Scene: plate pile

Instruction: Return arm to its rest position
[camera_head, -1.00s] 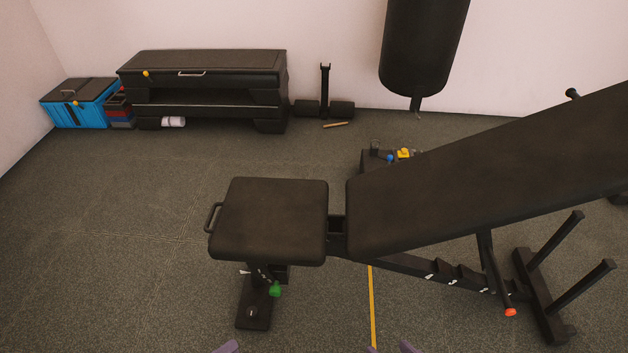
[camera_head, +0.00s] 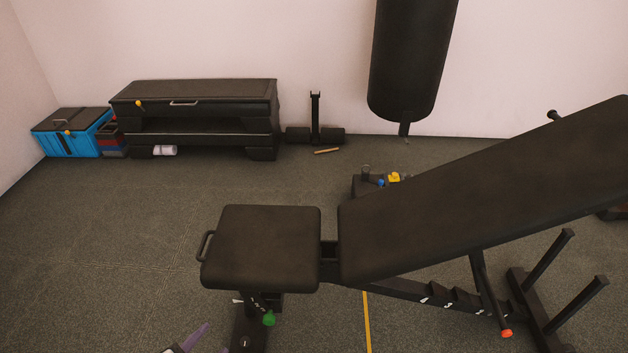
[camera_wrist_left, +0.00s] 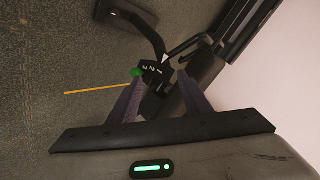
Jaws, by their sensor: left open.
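My left gripper (camera_head: 188,338) shows at the bottom edge of the head view, low and to the left of the bench's front foot. Parts of the bench frame with a green knob (camera_wrist_left: 137,73) lie beyond the fingertips. My right gripper is not in view.
A black weight bench (camera_head: 262,247) with a raised backrest (camera_head: 480,190) fills the middle and right. A punching bag (camera_head: 412,60) hangs behind it. A black step bench (camera_head: 195,92) and a blue box (camera_head: 68,143) stand by the wall. Floor at left is clear.

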